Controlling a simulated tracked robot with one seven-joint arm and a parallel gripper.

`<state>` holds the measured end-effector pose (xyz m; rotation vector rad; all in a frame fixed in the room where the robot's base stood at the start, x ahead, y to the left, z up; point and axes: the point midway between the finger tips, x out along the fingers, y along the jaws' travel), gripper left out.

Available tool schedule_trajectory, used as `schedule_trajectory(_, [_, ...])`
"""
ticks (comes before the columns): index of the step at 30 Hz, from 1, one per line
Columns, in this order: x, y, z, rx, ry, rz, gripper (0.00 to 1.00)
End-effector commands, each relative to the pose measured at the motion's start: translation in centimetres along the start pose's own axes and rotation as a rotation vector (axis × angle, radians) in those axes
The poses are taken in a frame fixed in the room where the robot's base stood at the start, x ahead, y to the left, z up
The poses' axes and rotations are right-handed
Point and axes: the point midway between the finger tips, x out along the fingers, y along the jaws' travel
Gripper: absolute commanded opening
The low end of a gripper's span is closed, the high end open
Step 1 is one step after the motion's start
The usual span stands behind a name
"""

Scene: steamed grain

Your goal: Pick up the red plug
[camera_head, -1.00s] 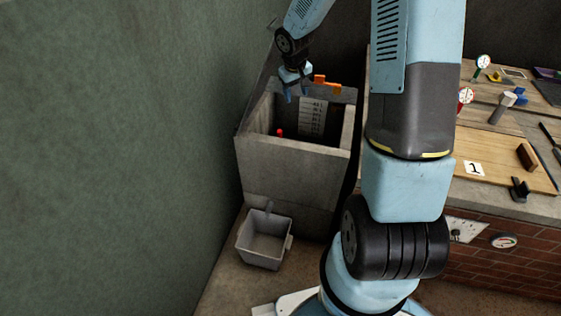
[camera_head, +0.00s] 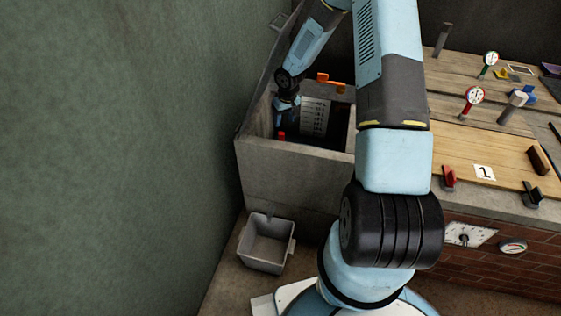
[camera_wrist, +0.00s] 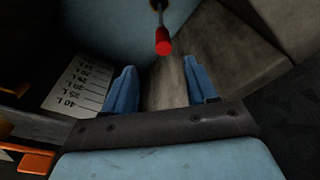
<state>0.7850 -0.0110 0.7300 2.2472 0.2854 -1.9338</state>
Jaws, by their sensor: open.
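The red plug (camera_head: 281,136) shows as a small red spot inside the grey stone tank (camera_head: 290,163). In the wrist view the red plug (camera_wrist: 163,42) is a short red cylinder on the end of a thin dark rod. My gripper (camera_head: 283,122) is down inside the tank, close to the plug. In the wrist view its two blue fingers (camera_wrist: 161,82) are apart with nothing between them. The plug lies beyond the fingertips, roughly in line with the gap. I cannot tell the remaining distance.
A white litre scale (camera_head: 314,117) is on the tank's inner wall. An orange piece (camera_head: 330,83) sits at the back rim. The tank walls stand close around my gripper. A grey bin (camera_head: 266,243) is on the floor in front. A wooden workbench (camera_head: 470,148) with gauges stands right.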

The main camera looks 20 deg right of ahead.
Motion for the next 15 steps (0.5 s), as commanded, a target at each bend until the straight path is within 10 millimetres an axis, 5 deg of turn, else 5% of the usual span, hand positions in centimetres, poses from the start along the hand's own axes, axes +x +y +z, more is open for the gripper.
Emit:
schedule_trajectory(9, [5.5,-0.7,-0.1,-0.011,-0.003,-0.002,0.57])
schedule_trajectory(15, [7.0,-0.8,-0.2,-0.012,-0.001,-0.002,0.57])
